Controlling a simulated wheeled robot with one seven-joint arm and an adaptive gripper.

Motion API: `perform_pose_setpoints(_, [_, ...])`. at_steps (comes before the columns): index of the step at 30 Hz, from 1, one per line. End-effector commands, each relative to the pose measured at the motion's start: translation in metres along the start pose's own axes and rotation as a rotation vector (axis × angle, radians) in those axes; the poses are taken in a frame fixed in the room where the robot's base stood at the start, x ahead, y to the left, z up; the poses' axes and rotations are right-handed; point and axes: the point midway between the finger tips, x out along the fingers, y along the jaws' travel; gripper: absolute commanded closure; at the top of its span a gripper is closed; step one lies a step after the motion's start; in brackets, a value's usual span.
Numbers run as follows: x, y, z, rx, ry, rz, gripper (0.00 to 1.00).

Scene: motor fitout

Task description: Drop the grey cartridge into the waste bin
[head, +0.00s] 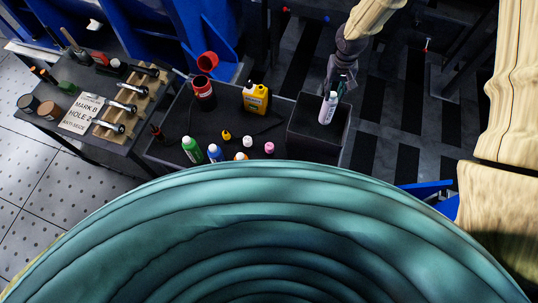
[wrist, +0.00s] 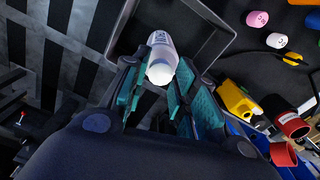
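The grey cartridge, a pale grey-white tube with dark lettering (head: 328,108), hangs tilted below my gripper (head: 341,84) in the head view. In the wrist view the cartridge (wrist: 161,48) sits between the teal finger pads of my gripper (wrist: 158,88), its rounded end near the pads. My gripper appears shut on it. The waste bin, a dark open box (head: 308,140), is under the cartridge in the head view. Its rim and wall (wrist: 213,48) surround the cartridge's far end in the wrist view. The bin's floor is mostly dark.
A side table with a sign (head: 83,112) stands further left. A large teal ribbed surface (head: 270,240) fills the foreground.

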Motion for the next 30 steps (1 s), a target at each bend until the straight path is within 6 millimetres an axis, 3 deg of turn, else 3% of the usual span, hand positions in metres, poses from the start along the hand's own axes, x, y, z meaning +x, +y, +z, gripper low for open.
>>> perform_pose_setpoints(14, [-0.004, 0.0, 0.0, 0.0, 0.0, 0.0, 0.54])
perform_pose_setpoints(20, [-0.027, 0.0, 0.0, 0.001, 0.001, 0.0, 0.54])
perform_pose_setpoints(30, [-0.082, 0.0, -0.001, 0.001, 0.002, 0.0, 0.54])
